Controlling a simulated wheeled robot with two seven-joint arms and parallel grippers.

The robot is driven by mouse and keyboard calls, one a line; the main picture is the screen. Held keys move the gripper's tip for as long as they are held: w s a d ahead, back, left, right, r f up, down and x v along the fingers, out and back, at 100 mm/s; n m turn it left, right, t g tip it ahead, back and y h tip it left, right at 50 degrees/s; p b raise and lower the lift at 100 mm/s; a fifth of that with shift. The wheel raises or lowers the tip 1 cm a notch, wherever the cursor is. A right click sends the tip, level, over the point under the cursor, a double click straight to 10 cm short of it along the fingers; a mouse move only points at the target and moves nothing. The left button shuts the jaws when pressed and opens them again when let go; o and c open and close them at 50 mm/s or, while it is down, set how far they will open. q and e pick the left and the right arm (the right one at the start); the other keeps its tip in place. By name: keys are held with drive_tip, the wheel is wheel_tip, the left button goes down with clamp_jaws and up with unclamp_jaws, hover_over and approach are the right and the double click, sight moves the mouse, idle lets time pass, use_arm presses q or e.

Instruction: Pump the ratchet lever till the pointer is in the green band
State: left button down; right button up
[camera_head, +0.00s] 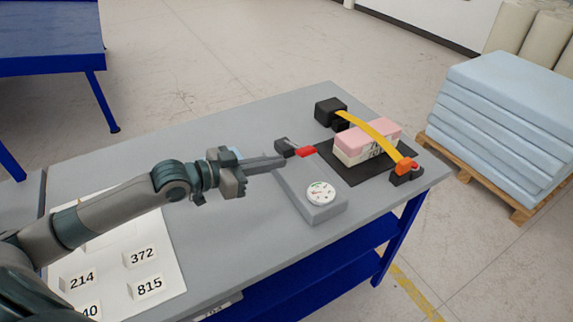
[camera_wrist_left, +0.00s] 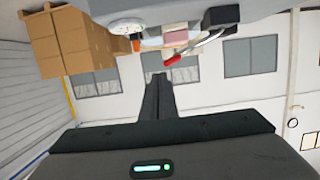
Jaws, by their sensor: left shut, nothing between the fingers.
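The ratchet lever (camera_head: 306,151) has a red grip and stands at the far end of a grey gauge unit (camera_head: 318,213) on the table. The red grip also shows in the left wrist view (camera_wrist_left: 172,60). The round white dial (camera_head: 321,193) sits on the unit's near end; its pointer is too small to read against the bands. A pink and cream foam block (camera_head: 367,142) lies on a black mat under a yellow strap (camera_head: 370,129). My left gripper (camera_head: 284,159) is shut and empty, its fingertips close to the lever; I cannot tell whether they touch. My right gripper is not in view.
An orange buckle (camera_head: 405,165) and a black block (camera_head: 330,111) hold the strap's ends. A white sheet with number cards (camera_head: 150,287) lies at the table's near left. A pallet of blue foam sheets (camera_head: 508,110) stands to the right. The table's far left part is clear.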

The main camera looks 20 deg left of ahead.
use_arm(q)
drive_tip(key=shift+v, duration=0.85)
